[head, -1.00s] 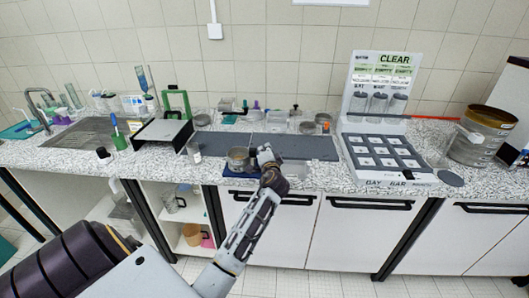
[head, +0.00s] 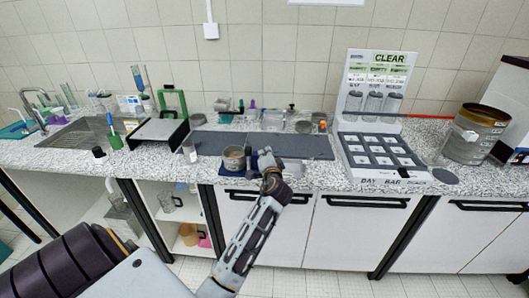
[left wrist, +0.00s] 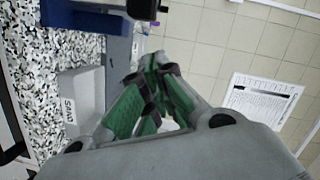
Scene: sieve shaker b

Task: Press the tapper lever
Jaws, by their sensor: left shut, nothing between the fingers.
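A round metal sieve pan (head: 234,160) sits on a blue base (head: 229,173) near the counter's front edge in the head view. My left gripper (head: 266,158) is just right of the pan, above the counter's front edge. In the left wrist view its green-padded fingers (left wrist: 157,98) are together, with nothing held. The blue base (left wrist: 85,17) fills the top left there, beside a dark block (left wrist: 139,9). I cannot make out the tapper lever for certain; my gripper may hide it. My right gripper is not in view.
A dark mat (head: 300,147) runs behind my gripper, with clear containers (head: 272,120) behind it. A tilted panel with square bays (head: 381,151) stands to the right. A large tin (head: 474,134) is farther right. A grey labelled block (left wrist: 82,104) shows in the left wrist view.

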